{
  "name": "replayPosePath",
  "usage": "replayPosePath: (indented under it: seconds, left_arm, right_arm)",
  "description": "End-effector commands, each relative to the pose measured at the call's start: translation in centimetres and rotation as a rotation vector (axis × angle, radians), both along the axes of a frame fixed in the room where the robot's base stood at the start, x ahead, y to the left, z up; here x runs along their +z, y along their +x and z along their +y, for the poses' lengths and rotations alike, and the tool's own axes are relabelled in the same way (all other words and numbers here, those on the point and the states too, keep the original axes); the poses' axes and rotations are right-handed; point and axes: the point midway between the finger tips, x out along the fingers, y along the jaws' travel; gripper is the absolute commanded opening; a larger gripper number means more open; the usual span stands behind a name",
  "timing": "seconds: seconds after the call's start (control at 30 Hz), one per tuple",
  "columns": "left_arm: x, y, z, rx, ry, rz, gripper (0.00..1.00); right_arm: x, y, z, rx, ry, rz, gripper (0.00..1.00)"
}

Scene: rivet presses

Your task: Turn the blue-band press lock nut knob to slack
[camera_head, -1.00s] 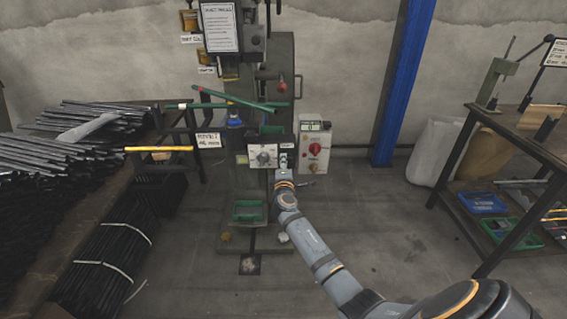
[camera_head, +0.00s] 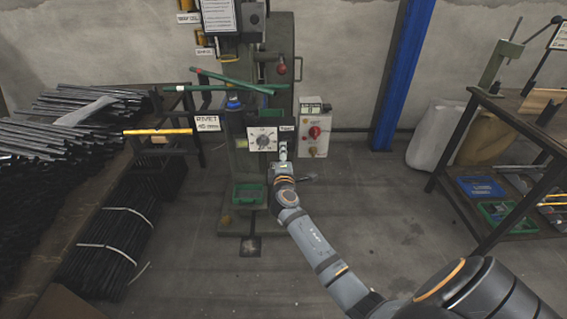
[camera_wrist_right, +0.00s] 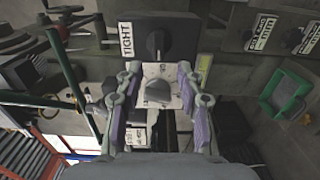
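The green press (camera_head: 281,60) stands at centre in the head view, with a blue band (camera_head: 233,102) on its left column. A white dial plate with a grey knob (camera_head: 263,141) is on its front. My right gripper (camera_head: 283,150) is just right of and below that plate. In the right wrist view its fingers (camera_wrist_right: 157,76) are open and spread, with the grey knob (camera_wrist_right: 158,91) seen between them. Beyond the fingertips is a dark knob (camera_wrist_right: 156,43) beside a "TIGHT" label (camera_wrist_right: 126,40). I cannot tell whether the fingers touch anything. My left gripper does not show.
A white control box (camera_head: 315,134) with a red knob is right of the press. Green bars (camera_head: 240,87) cross its front. Rod stacks (camera_head: 120,225) lie at left; a workbench (camera_head: 478,150) stands at right. Open floor (camera_head: 390,215) lies between.

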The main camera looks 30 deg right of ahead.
Motion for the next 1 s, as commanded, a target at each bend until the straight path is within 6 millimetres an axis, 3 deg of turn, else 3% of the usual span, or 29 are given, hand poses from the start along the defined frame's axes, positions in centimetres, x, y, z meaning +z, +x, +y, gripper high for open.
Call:
replayPosePath:
  seconds: [0.1, 0.33, 0.9, 1.0]
  left_arm:
    - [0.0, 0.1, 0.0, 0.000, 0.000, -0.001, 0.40]
    - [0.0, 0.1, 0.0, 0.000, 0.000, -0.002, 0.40]
    - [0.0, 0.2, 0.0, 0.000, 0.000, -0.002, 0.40]
    - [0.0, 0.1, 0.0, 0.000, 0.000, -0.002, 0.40]
  right_arm:
    - [-0.1, -2.6, 1.6, 0.000, 0.002, 0.002, 0.38]
    - [-0.1, -5.6, 3.4, 0.000, 0.001, 0.002, 0.38]
    - [0.0, -6.1, 3.7, -0.001, -0.001, 0.001, 0.38]
    - [-1.3, -6.1, 3.7, 0.004, 0.023, 0.019, 0.38]
